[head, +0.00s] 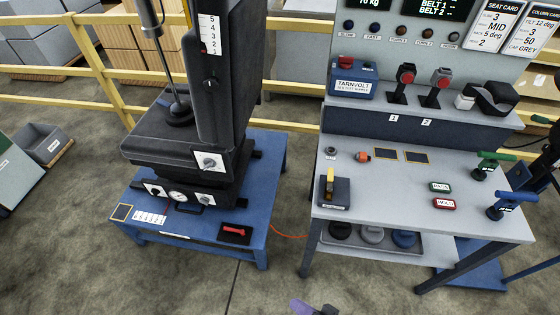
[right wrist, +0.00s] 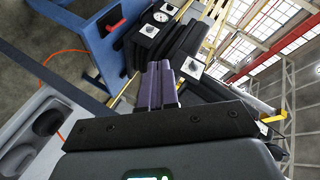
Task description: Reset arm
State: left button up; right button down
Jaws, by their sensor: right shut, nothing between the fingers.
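My right gripper (head: 313,308) shows only in part at the bottom edge of the head view, with a purple fingertip. It is over the floor in front of the gap between the blue trolley (head: 262,196) and the grey bench (head: 330,197), apart from both. In the right wrist view the purple fingers (right wrist: 160,85) are together and empty, with the blue trolley and the black seat (right wrist: 192,40) beyond them. My left gripper is not in view.
The black seat (head: 165,135) stands on the trolley, with a red-handled part (head: 235,232) at its front. The bench holds switches, a yellow-handled block (head: 334,190), green (head: 490,164) and blue (head: 510,204) handles. An orange cable (head: 290,236) spans the gap. The front floor is clear.

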jog(key=d+r+h, duration=0.7)
jog(key=d+h, duration=0.1)
jog(key=d, duration=0.3)
jog(key=s+d+n+g+h, duration=0.3)
jog(key=s+d+g, duration=0.2)
jog(key=s, duration=0.1)
notch_tip(320, 180, up, 38)
jog(key=p, duration=3.8)
